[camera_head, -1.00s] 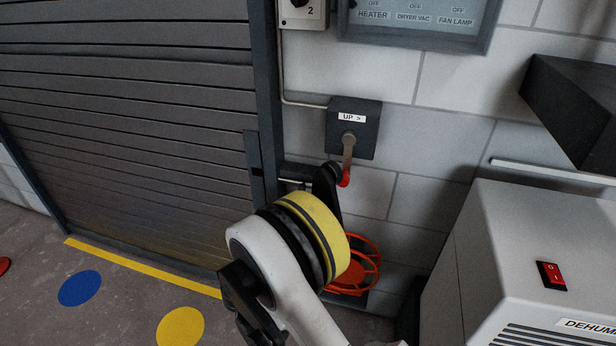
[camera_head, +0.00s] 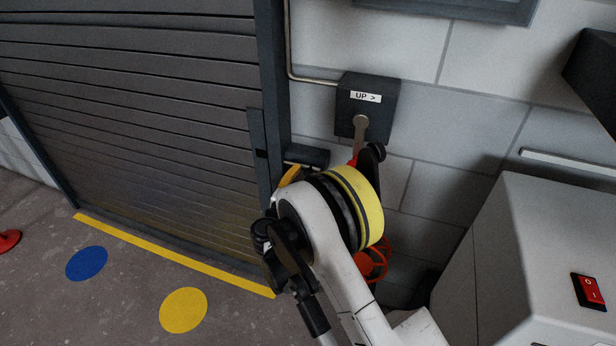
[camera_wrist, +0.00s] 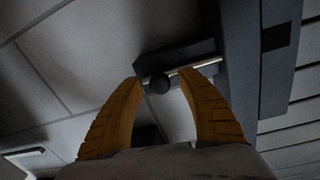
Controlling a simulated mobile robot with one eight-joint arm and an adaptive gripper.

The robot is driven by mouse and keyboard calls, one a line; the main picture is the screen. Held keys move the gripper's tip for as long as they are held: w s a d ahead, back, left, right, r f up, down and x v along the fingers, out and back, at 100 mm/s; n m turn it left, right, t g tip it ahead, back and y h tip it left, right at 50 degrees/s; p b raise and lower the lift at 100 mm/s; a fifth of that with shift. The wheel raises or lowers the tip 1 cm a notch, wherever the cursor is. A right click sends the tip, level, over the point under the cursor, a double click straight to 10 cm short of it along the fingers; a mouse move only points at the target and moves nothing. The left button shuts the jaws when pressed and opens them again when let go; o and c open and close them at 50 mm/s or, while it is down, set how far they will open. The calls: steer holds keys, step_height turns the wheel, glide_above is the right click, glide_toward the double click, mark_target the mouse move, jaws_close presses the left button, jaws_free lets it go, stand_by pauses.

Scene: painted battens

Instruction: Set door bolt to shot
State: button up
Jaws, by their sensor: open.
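The door bolt is a dark housing (camera_head: 308,156) on the wall just right of the shutter's frame, partly hidden by my arm in the head view. In the wrist view its housing (camera_wrist: 178,55), bright metal rod (camera_wrist: 205,63) and round black knob (camera_wrist: 159,84) show. The rod points toward the dark frame; whether it enters it is unclear. My gripper (camera_wrist: 162,79) is open, its two yellow fingers either side of the knob, apart from it as far as I can tell. In the head view one yellow finger (camera_head: 290,175) shows just below the housing.
The roller shutter (camera_head: 150,120) stands left of the bolt. A crank box marked UP (camera_head: 367,105) is above right, its handle close behind my arm. An orange-red wheel (camera_head: 372,264) is below, partly hidden. A grey dehumidifier (camera_head: 530,240) stands at the right.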

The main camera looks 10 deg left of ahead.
mark_target(299, 163)
steer(key=shift+w, duration=0.2)
jaws_close()
steer(key=shift+w+a+r, duration=0.1)
steer(key=shift+w+a, duration=0.05)
steer(key=shift+a, duration=0.9)
steer(key=shift+w+a, duration=0.15)
steer(key=shift+a, duration=0.9)
jaws_free()
steer(key=shift+a, duration=0.1)
